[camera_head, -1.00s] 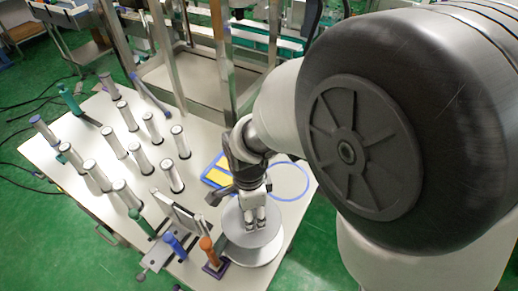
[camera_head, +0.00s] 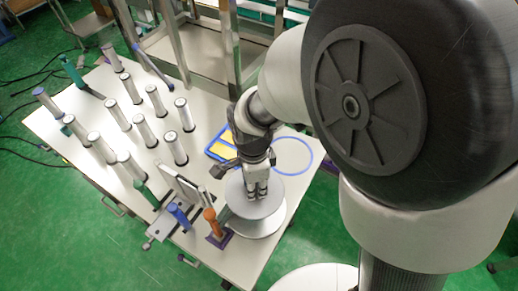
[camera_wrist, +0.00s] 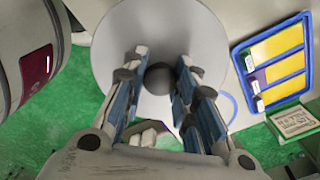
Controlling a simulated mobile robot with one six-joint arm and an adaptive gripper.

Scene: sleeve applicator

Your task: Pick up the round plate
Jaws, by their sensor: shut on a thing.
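The round plate (camera_head: 236,190) is a flat grey disc at the near right part of the table. A second round grey shape (camera_head: 262,230) shows just below it; I cannot tell whether they touch. My gripper (camera_head: 258,192) points down over the plate's middle and is shut on it. In the wrist view the plate (camera_wrist: 160,35) fills the upper middle, and the two blue-sided fingers of my gripper (camera_wrist: 165,88) reach to its centre. A dark round spot (camera_wrist: 185,68) shows between them. The exact grip is partly hidden by the fingers.
An orange-handled tool (camera_head: 212,222) stands close left of the plate. Several white-topped cylinders (camera_head: 120,115) fill the table's left. A blue tray with yellow (camera_head: 222,148) and a blue ring (camera_head: 292,156) lie behind. A metal frame (camera_head: 185,50) stands at the back.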

